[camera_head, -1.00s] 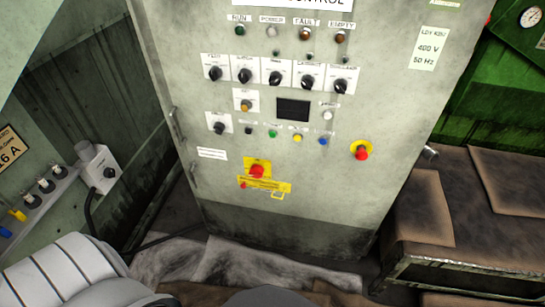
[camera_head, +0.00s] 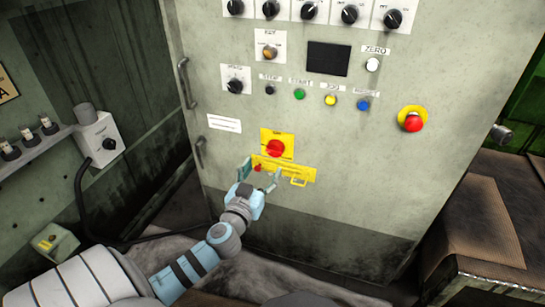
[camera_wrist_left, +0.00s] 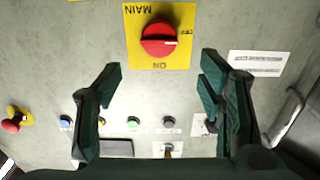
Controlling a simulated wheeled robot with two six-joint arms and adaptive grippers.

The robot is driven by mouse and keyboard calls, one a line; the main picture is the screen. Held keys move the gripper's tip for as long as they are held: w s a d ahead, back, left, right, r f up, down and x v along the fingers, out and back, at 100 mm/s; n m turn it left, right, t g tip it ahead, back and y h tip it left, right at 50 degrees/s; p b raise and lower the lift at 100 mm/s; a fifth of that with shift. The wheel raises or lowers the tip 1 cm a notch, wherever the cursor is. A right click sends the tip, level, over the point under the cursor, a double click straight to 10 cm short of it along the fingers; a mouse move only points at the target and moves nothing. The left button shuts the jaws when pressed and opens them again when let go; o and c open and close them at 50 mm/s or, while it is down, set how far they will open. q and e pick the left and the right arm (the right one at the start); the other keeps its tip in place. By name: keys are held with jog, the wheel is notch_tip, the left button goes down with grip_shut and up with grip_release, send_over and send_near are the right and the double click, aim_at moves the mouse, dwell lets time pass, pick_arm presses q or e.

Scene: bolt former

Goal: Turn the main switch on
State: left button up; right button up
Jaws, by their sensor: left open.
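The main switch is a red round knob (camera_head: 277,148) on a yellow plate, low on the grey control cabinet. In the left wrist view the knob (camera_wrist_left: 159,41) appears upside down under the word MAIN, and its white mark points towards OFF at the right. ON is printed on the opposite side from MAIN, a quarter turn from the mark. My left gripper (camera_head: 262,174) is just below the switch in the head view, open and empty. In the left wrist view its fingers (camera_wrist_left: 161,78) are spread wide, with the knob beyond the gap and apparently untouched. My right gripper is not in view.
A yellow strip (camera_head: 303,173) with a yellow loop is under the switch, partly behind my gripper. A red emergency button (camera_head: 412,121) is to the right. Small coloured buttons (camera_head: 299,94) and black selector knobs (camera_head: 235,86) are above. A door handle (camera_head: 186,82) projects at the left.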

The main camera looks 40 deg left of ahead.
aim_at(274, 150)
pick_arm(q)
jog(key=x, duration=0.9)
jog(key=c, duration=1.1)
